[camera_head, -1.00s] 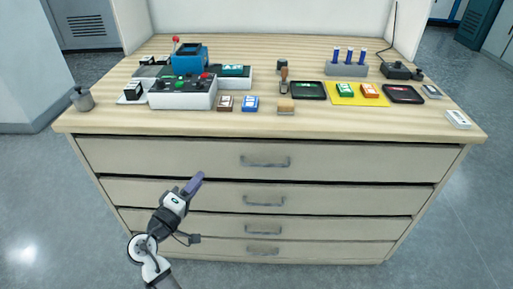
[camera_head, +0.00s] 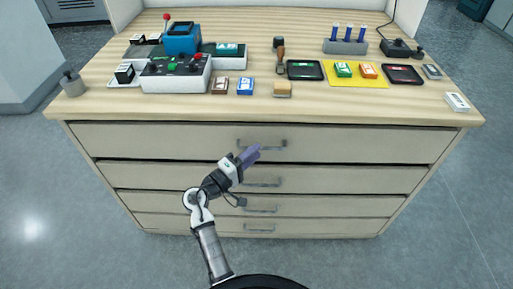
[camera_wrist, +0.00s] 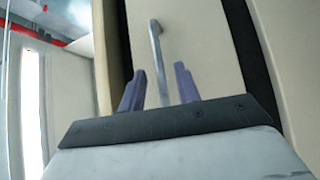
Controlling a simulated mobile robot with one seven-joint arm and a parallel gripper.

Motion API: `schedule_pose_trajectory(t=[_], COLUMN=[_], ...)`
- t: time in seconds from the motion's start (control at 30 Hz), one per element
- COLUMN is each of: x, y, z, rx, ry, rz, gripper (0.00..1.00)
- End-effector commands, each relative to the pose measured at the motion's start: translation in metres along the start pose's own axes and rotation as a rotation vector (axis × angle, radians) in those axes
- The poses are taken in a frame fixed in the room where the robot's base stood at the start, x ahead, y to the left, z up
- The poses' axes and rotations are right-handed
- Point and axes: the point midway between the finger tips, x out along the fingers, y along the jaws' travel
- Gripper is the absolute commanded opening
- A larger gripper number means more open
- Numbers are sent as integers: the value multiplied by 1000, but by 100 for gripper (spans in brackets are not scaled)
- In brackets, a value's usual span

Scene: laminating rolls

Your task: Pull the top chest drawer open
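The chest's top drawer (camera_head: 170,140) is a wide beige front just below the wooden top, and it looks shut. Its grey bar handle (camera_head: 275,145) is at the middle of the front, its left part close to my gripper in this view. My gripper (camera_head: 252,153) is in front of the top drawer, just below the handle in the picture. In the wrist view, the two purple fingers (camera_wrist: 160,88) are apart with nothing gripped. The handle (camera_wrist: 156,45) shows upright there, beyond and between the fingertips. I cannot tell whether the fingers touch it.
Lower drawers (camera_head: 150,178) with similar handles look shut. The wooden top (camera_head: 330,108) holds a control box (camera_head: 175,75), coloured packs, black trays and a pen stand (camera_head: 345,42). The grey floor (camera_head: 420,225) beside the chest is clear.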

Motion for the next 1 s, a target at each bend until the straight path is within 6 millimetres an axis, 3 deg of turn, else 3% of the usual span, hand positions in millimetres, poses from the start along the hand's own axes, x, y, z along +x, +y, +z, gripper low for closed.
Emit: schedule_pose_trajectory(t=[0.2,0.47,0.73,1.0], x=[17,18,18,18], y=[0,0,0,0], z=[0,0,0,0], rx=[1,2,2,1], ry=[0,1,1,1], rz=[-1,-1,-1,-1], gripper=[33,33,1,0])
